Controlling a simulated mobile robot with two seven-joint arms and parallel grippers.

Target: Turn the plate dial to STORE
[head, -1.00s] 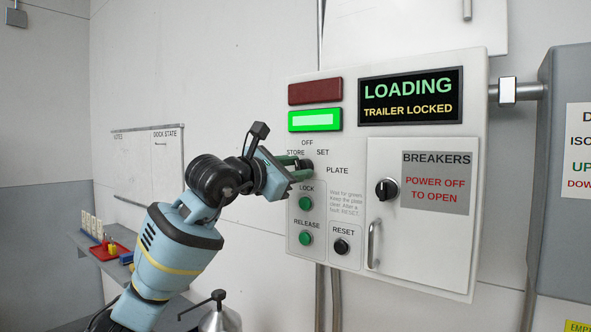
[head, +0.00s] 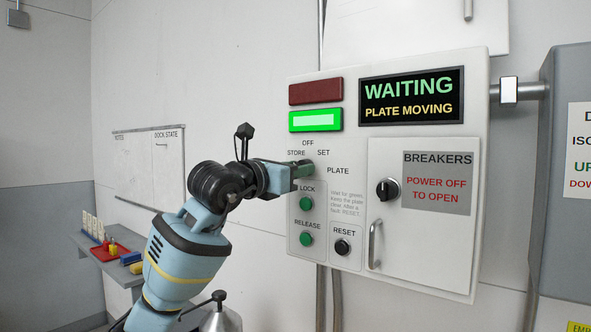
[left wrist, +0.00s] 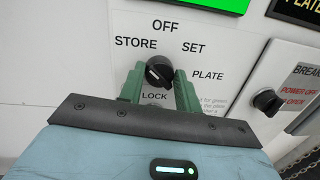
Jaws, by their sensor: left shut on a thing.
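The plate dial (left wrist: 158,69) is a round black knob on the control box, with OFF, STORE and SET printed around its top and PLATE to its right. My left gripper (head: 304,169) is shut on the dial, with a green finger on either side of it, as the left wrist view shows. A small white mark shows on the knob's left part, but its exact heading is hard to tell. In the head view the fingers hide the dial. The display (head: 411,96) reads WAITING, PLATE MOVING. My right gripper is out of view.
Below the dial are the green LOCK button (head: 306,204), green RELEASE button (head: 306,239) and black RESET button (head: 342,247). A green lamp (head: 315,120) is lit above. The breaker door (head: 420,245) with its black knob (head: 387,189) is at right. A shelf (head: 115,262) stands at left.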

